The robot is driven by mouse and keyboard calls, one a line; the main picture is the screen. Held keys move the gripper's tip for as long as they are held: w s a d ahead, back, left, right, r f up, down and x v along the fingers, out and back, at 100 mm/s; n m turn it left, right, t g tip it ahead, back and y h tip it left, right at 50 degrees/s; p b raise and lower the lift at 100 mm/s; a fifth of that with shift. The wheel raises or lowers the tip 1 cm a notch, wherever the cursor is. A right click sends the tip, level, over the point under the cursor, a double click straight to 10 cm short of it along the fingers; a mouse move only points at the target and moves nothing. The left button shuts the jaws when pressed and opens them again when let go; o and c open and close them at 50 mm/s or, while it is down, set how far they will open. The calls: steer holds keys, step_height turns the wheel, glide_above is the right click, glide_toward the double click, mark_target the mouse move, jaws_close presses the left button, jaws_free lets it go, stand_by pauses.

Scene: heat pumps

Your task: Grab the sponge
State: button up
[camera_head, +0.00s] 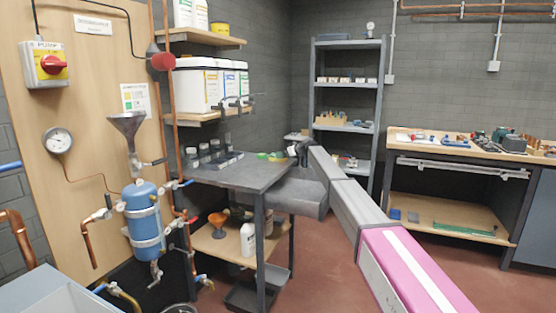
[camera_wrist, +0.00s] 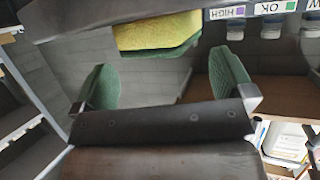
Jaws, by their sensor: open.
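The sponge (camera_wrist: 155,33), yellow with a green layer, shows at the top middle of the wrist view against the edge of a dark surface. In the head view, a small yellow-green patch that looks like the sponge (camera_head: 277,156) sits at the far right of the dark worktop (camera_head: 225,172). My gripper (camera_wrist: 165,84) is open and empty, with its two green-padded fingers wide apart. The sponge lies beyond the fingertips, apart from them. In the head view my gripper (camera_head: 301,149) is close beside the yellow-green patch and partly blurs into it.
Several small grey-capped containers (camera_head: 208,152) stand on the worktop's left part. Labelled tubs with HIGH and OK (camera_wrist: 237,18) appear inverted in the wrist view. A shelf with white canisters (camera_head: 198,84) hangs above the worktop. A metal rack (camera_head: 347,90) stands behind.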

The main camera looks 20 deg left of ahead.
steer(key=x, duration=0.4)
steer(key=shift+f, duration=0.1)
steer(key=c, duration=0.9)
